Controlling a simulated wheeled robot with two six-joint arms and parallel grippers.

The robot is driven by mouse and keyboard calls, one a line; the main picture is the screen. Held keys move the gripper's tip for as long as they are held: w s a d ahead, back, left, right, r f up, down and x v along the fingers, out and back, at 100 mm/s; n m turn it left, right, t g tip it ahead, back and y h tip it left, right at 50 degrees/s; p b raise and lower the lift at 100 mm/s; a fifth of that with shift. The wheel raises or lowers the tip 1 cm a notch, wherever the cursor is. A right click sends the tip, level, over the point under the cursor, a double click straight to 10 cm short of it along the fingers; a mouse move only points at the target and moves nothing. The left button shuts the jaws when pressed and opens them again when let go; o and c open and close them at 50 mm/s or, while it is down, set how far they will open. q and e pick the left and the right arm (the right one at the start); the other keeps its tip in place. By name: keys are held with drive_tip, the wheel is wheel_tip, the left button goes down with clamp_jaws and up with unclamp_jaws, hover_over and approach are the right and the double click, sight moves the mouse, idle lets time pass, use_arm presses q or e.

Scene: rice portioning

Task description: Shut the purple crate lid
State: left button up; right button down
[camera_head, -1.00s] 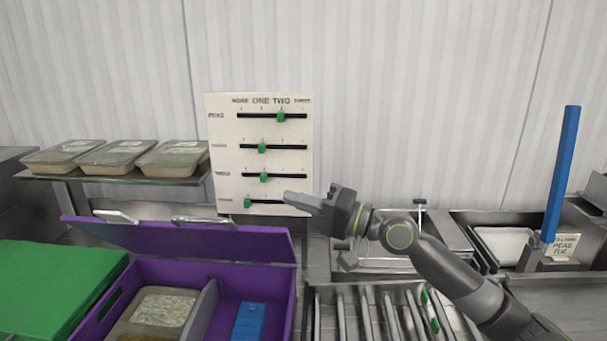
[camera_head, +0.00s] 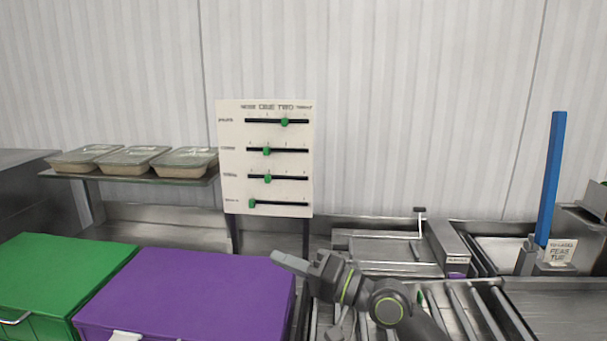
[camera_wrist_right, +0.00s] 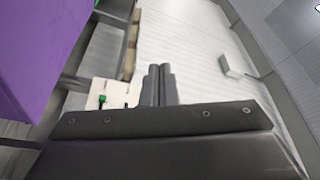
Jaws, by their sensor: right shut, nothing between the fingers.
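The purple crate lid (camera_head: 190,290) lies flat over the purple crate in the head view and hides its inside. A pale latch (camera_head: 127,336) shows at its front edge. My right gripper (camera_head: 276,257) is shut and empty at the lid's far right corner; I cannot tell whether it touches the lid. In the right wrist view its two fingers (camera_wrist_right: 158,84) are together, with a purple surface (camera_wrist_right: 40,50) at the left. My left gripper is not in view.
A green crate (camera_head: 60,275) with its lid down stands left of the purple one. A slider board (camera_head: 266,155) stands behind. Several covered trays (camera_head: 130,160) sit on a shelf. A roller conveyor (camera_head: 465,310) and a blue post (camera_head: 551,180) are at the right.

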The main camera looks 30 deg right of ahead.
use_arm(q)
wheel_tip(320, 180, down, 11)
drive_tip(key=b, duration=1)
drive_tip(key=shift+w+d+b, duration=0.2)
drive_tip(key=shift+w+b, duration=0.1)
drive_tip(key=shift+b, duration=0.05)
use_arm(e)
drive_tip(key=s+a+f+n, duration=0.1)
drive_tip(key=s+f, duration=0.2)
drive_tip(key=f, duration=0.8)
drive_tip(key=shift+s+a+f+n+y, duration=0.2)
drive_tip(key=shift+a+f+n+y, duration=0.1)
drive_tip(key=shift+f+n, duration=0.1)
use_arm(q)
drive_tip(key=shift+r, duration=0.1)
